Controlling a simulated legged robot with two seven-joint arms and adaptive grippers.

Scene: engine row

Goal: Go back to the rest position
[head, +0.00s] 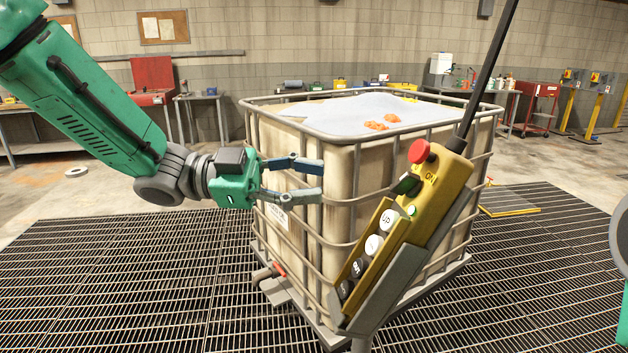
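My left arm comes in from the left, and its green and grey gripper (318,180) is open, its two blue-grey fingers apart with nothing between them. It is in front of the left side of a caged white tank (335,195); whether the fingertips touch the cage I cannot tell. A yellow pendant control box (400,225) with a red button and several white and black buttons hangs or stands in front of the tank, right of the gripper and apart from it. My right gripper is not in view; only a bit of green and grey shows at the right edge.
The tank stands on a dark floor grating (130,280). Orange pieces (380,125) lie on the tank's pale top. A dark pole (490,70) rises from the pendant box. Workbenches and a red cabinet (152,80) line the back wall. The grating at the left is clear.

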